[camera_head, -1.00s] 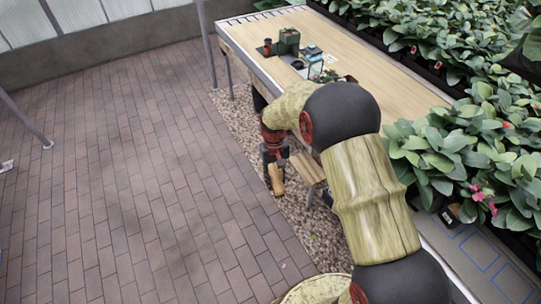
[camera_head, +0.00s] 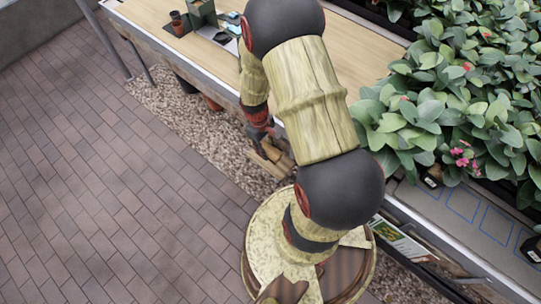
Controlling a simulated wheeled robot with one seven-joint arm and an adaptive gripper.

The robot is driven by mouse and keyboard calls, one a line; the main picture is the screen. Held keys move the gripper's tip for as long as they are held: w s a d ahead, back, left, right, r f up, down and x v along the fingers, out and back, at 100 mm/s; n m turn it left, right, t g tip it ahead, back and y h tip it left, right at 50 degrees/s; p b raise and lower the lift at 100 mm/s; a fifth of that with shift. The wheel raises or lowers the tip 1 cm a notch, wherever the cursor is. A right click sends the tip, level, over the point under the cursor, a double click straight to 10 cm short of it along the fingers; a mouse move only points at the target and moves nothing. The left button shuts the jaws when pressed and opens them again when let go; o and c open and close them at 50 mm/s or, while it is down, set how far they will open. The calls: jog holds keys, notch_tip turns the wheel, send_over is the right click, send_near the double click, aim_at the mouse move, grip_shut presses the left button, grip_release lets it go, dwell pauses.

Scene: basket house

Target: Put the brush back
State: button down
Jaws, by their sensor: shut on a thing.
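My gripper (camera_head: 261,146) hangs off the bench's front edge, above the gravel, partly covered by my own arm. It is shut on a small tan wooden piece (camera_head: 270,152), which looks like the brush. Bristles cannot be made out at this size. Light wooden slats (camera_head: 279,167) show just below and right of it; I cannot tell whether they touch the brush. A grey strip (camera_head: 447,215) with blue rectangular outlines lies at the right, along the front of the plants.
The wooden bench (camera_head: 350,55) holds a dark green box (camera_head: 201,12), small pots (camera_head: 180,24) and other small items at its far left. Leafy plants (camera_head: 450,90) fill the right. Brick paving (camera_head: 110,190) at left is clear.

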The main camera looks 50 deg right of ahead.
jog(key=s+f, duration=0.2)
jog(key=s, duration=0.8)
jog(key=w+d+f+b, duration=0.1)
jog(key=w+f, duration=0.2)
jog(key=w, duration=0.1)
jog(key=w+d+f+b, duration=0.2)
jog(key=w+f, duration=0.1)
jog(key=w+d+f+b, duration=0.1)
jog(key=w+d+f, duration=0.1)
jog(key=w, duration=0.2)
jog(key=shift+w+f+b, duration=0.3)
jog(key=shift+f+b, duration=0.05)
jog(key=shift+f, duration=0.05)
jog(key=shift+w+d+f+b, duration=0.1)
jog(key=shift+w+f+b, duration=0.1)
jog(key=shift+f+b, duration=0.6)
jog(key=shift+w+d+f+b, duration=0.1)
jog(key=shift+w+f+b, duration=0.15)
jog(key=shift+f, duration=0.9)
jog(key=shift+f, duration=0.2)
jog(key=c, duration=1.3)
grip_release()
jog(key=shift+s, duration=0.1)
jog(key=shift+c, duration=0.2)
jog(key=shift+r, duration=0.15)
